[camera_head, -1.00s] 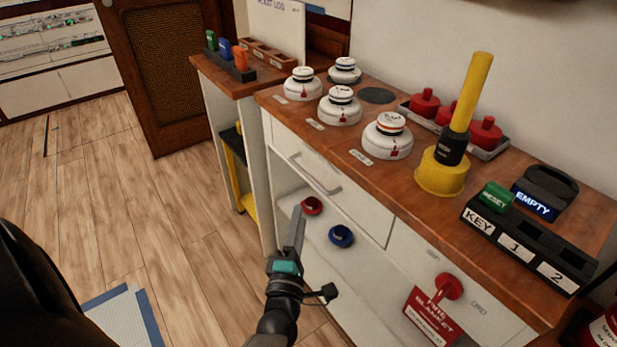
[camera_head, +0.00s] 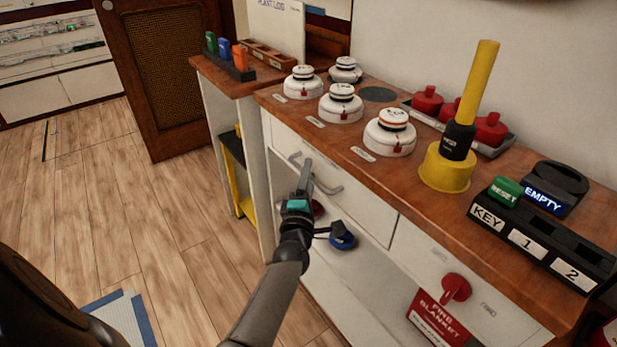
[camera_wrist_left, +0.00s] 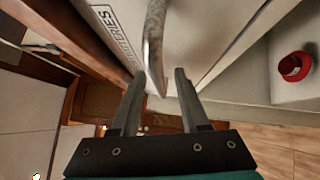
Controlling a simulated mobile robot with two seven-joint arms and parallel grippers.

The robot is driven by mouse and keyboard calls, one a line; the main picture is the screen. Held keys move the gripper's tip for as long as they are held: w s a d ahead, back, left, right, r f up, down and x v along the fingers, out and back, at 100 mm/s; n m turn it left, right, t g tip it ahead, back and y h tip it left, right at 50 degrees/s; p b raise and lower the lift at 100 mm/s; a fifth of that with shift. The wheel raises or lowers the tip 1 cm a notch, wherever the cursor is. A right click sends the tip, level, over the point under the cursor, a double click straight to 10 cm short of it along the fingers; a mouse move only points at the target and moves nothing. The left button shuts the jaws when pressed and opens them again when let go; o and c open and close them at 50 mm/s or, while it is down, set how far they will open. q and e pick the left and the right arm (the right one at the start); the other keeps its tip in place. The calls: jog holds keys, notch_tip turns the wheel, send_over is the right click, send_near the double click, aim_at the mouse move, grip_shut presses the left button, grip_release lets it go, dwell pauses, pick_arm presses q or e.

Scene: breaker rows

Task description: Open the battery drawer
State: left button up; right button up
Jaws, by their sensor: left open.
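The battery drawer (camera_head: 368,208) is the white upper-left drawer of the wooden-topped cabinet. It is shut, flush with the cabinet front. In the left wrist view its front (camera_wrist_left: 195,30) carries a label reading "BATTERIES". Its grey bar handle (camera_head: 331,190) also shows in the left wrist view (camera_wrist_left: 154,45). My left gripper (camera_head: 306,168) is at the handle, partly covering it in the head view. In the left wrist view its fingers (camera_wrist_left: 161,75) are apart, with the handle between their tips; I cannot tell whether they touch it. My right gripper is not in view.
White detectors (camera_head: 390,138) and a yellow-handled tool (camera_head: 445,170) stand on top. A fire blanket tag (camera_head: 437,318) hangs at right.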

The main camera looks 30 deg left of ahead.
pick_arm(q)
grip_shut()
dwell(0.3)
dwell(1.1)
